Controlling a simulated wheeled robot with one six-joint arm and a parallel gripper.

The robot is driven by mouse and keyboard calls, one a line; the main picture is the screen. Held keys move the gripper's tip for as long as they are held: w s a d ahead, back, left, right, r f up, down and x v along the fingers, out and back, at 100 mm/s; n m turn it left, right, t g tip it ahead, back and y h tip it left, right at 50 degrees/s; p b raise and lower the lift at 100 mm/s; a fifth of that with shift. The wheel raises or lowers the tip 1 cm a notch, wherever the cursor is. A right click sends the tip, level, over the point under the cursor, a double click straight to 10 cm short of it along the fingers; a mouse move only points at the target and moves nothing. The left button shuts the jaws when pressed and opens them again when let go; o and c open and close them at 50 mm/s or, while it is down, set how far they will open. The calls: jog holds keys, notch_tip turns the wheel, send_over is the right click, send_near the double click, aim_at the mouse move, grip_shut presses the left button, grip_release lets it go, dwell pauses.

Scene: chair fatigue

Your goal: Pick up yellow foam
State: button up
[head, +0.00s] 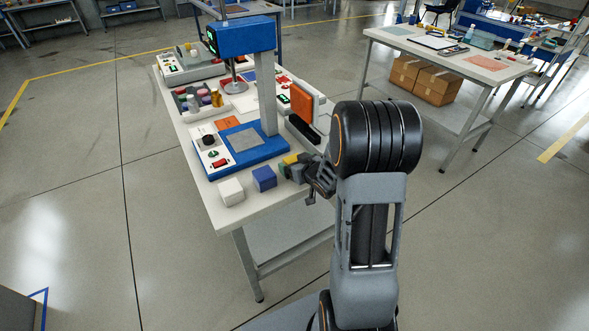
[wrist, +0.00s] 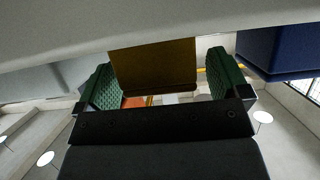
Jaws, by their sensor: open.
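The yellow foam (head: 290,159) is a small block near the front edge of the workbench, partly hidden by my gripper in the head view. In the wrist view the foam (wrist: 153,66) looks dark yellow and lies between the two green finger pads. My gripper (head: 291,170) is open, with one finger on each side of the foam. A narrow gap shows at the right pad in the wrist view; contact at the left pad cannot be told. A blue block (head: 264,178) sits just left of the gripper, with a white block (head: 231,191) farther left.
A blue press (head: 247,37) stands on the workbench (head: 225,215) behind the blocks. An orange upright pad (head: 301,103) stands beside it. A tray of weights (head: 199,98) is farther back. A second table (head: 440,52) stands at the right, with open floor between.

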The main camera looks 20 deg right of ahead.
jog(key=shift+w+f, duration=0.15)
jog(key=shift+w, duration=0.1)
jog(key=c, duration=1)
